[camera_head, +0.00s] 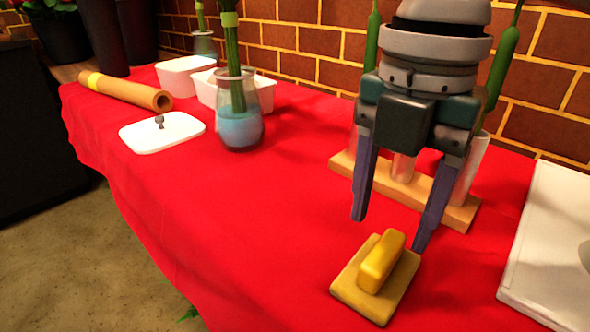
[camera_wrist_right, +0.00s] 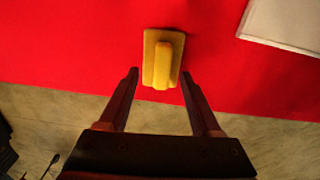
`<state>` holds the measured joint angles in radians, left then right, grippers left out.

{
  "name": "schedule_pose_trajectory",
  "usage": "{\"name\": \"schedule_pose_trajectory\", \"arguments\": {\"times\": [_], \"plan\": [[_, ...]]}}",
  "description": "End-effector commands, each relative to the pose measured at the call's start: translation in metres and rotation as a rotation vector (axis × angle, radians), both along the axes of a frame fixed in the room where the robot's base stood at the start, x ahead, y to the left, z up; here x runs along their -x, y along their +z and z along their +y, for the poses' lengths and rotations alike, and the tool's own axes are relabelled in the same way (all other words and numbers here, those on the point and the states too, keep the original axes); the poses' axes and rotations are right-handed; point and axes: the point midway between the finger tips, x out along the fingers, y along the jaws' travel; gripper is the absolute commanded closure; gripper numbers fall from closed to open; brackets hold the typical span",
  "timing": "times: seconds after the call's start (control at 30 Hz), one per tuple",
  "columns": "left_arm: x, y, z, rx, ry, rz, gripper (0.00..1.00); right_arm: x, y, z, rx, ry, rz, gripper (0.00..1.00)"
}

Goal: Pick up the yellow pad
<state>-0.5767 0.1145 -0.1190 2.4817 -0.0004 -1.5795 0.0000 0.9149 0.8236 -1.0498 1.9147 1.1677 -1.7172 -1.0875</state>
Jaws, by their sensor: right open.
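The yellow pad (camera_head: 345,288) lies flat on the red tablecloth near the front edge, with a raised yellow handle block on top. It also shows in the right wrist view (camera_wrist_right: 150,45), ahead of the fingertips and roughly between their lines. My right gripper (camera_head: 390,232) is open and empty, its two fingers pointing down just behind and above the pad. In the right wrist view both fingers (camera_wrist_right: 160,75) are spread apart and do not appear to touch the pad. My left gripper does not show.
A wooden rack (camera_head: 342,165) with clear tubes stands behind my right gripper. A white board (camera_head: 548,255) lies at right. A vase (camera_head: 240,132) with green stems, a white lid (camera_head: 150,138) and a brown paper roll (camera_head: 130,92) are at left. The red cloth (camera_head: 230,210) between is clear.

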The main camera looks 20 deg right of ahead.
Motion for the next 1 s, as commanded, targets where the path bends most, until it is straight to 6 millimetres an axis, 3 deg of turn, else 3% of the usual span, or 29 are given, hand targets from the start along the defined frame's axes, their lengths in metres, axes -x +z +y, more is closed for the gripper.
{"name": "schedule_pose_trajectory", "arguments": {"times": [0.3,0.57,1.0], "plan": [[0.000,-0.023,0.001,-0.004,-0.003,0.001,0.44,0.007,-0.047,0.005,0.000,0.000,0.002,0.35],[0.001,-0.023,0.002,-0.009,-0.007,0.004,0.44,0.007,-0.049,0.005,0.001,0.002,0.000,0.35],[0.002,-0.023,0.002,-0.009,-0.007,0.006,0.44,0.006,-0.049,0.005,0.001,0.001,0.000,0.84]]}}
